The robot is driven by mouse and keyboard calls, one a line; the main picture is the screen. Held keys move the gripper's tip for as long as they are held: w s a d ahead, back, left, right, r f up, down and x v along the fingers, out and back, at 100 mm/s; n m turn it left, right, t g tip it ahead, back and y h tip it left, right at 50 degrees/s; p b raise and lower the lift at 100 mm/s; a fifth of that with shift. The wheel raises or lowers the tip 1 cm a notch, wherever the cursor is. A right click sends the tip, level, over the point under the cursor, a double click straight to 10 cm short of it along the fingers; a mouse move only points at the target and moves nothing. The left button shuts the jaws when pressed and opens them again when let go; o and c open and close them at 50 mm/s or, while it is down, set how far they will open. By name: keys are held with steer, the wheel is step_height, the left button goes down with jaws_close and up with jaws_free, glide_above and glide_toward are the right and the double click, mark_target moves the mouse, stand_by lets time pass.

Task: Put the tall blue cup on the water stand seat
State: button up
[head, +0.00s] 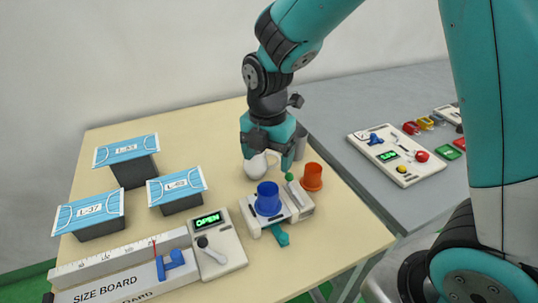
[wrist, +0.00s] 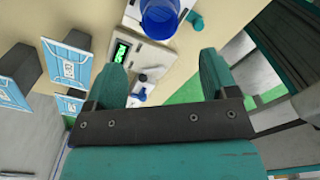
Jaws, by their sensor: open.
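The tall blue cup (head: 268,198) appears upright on the white stand (head: 296,212), which has a teal lever (head: 281,236) at its front. The cup hides what is directly beneath it, so I cannot tell whether it is fully down in the seat. My gripper (head: 268,150) is above the table behind the cup, apart from it, with its fingers spread and empty. In the wrist view, the blue cup (wrist: 160,16) is at the top edge, partly cut off, beyond the open fingers of my gripper (wrist: 163,75).
A white jug (head: 256,167) is below my gripper, and an orange cup (head: 312,177) is right of the stand. A panel reading OPEN (head: 215,245), a size board (head: 125,275) and several mask-topped blocks (head: 127,160) fill the left. A grey table (head: 345,105) adjoins at right.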

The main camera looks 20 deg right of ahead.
steer(key=s+a+r+m+y, duration=0.2)
steer(key=s+r+m, duration=0.3)
steer(key=s+m, duration=0.4)
steer(key=s+a+r+m+y, duration=0.2)
steer(key=s+r+m, duration=0.4)
steer(key=s+m, duration=0.3)
steer(key=shift+s+a+m, duration=0.2)
steer(key=shift+s+m, duration=0.1)
steer(key=shift+m, duration=0.1)
steer(key=shift+r, duration=0.1)
steer(key=shift+c, duration=0.2)
